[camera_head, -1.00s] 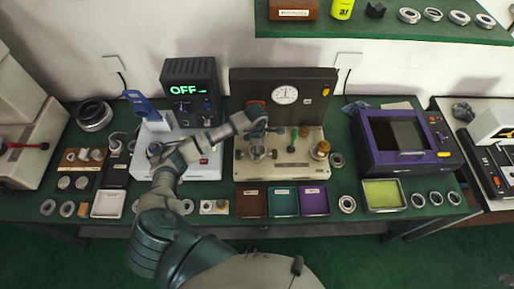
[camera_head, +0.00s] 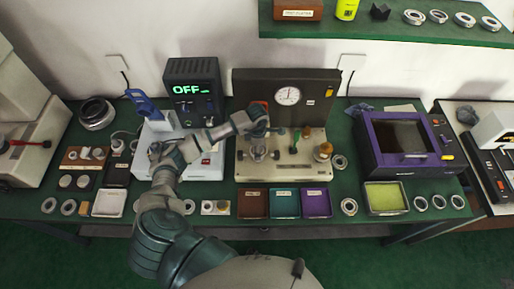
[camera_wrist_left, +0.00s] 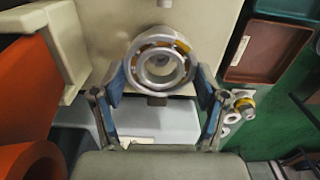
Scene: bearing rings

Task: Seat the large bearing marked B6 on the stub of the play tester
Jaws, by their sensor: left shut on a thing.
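My left gripper (camera_head: 258,128) is over the left part of the play tester, which has a beige base (camera_head: 245,176) and a dark upright panel with a round dial (camera_head: 287,96). In the left wrist view the gripper (camera_wrist_left: 161,88) is shut on a large bearing (camera_wrist_left: 160,62), a silver ring with an orange-brown cage. The fingers touch its left and right sides, and its open face is toward the camera. No B6 mark is legible. A small grey post end (camera_wrist_left: 164,3), possibly the stub, shows beyond the bearing, apart from it. My right gripper is out of view.
Brown (camera_head: 253,204), teal (camera_head: 285,204) and purple (camera_head: 317,203) trays lie in front of the tester. A box with an OFF display (camera_head: 193,90) stands left of it, and a purple machine (camera_head: 408,145) right. Knobs and posts crowd the tester base. Several loose rings lie along the bench front.

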